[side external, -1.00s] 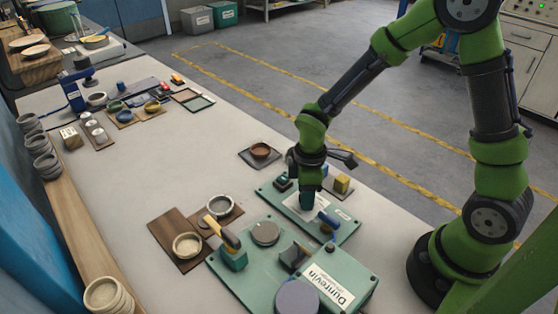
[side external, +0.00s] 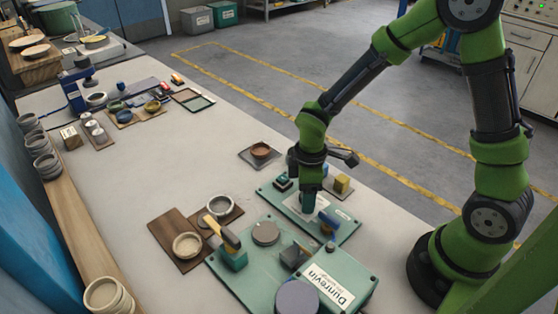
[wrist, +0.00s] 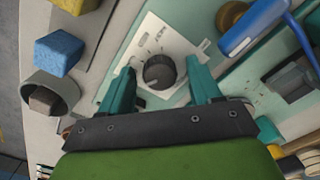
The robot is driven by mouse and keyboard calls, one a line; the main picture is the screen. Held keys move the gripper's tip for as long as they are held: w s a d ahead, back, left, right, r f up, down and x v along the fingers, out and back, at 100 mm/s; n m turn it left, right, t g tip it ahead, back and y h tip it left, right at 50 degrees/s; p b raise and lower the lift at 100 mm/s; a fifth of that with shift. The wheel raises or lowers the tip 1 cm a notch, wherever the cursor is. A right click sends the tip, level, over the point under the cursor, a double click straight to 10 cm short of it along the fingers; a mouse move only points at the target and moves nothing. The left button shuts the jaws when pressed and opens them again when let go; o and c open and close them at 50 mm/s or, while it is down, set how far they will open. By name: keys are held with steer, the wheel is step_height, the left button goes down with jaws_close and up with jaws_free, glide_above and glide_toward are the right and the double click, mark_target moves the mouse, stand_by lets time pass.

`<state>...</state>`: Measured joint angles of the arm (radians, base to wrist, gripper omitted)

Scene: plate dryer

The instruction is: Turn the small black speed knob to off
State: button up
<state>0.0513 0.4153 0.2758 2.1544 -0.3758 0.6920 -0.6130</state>
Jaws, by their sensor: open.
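The small black speed knob (wrist: 159,71) is round and ridged, with a pale pointer line toward the lower left in the wrist view. It sits on a white dial plate (wrist: 150,35) with printed marks. My gripper (wrist: 161,68) is open, with one teal finger on each side of the knob. A gap seems to show between the knob and each finger; contact is hard to judge. In the side external view my gripper (side external: 308,203) points down over the green panel (side external: 343,235) and hides the knob.
A blue handle (wrist: 252,32) lies close to the right of the knob. A yellow sponge-like block (side external: 342,183) and a blue block (wrist: 59,49) stand nearby. The larger green Dunrevin machine (side external: 352,268) is in front. Open table lies to the left.

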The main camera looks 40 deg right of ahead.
step_height(320, 180, up, 17)
steer(key=shift+f, duration=0.15)
stand_by(0.5)
steer(key=s+d+r+m+t+y, duration=0.2)
steer(key=s+r+m+t, duration=0.4)
steer(key=s+m, duration=0.4)
steer(key=d+m+t, duration=0.1)
steer(key=m, duration=0.2)
steer(key=shift+d, duration=0.15)
stand_by(0.4)
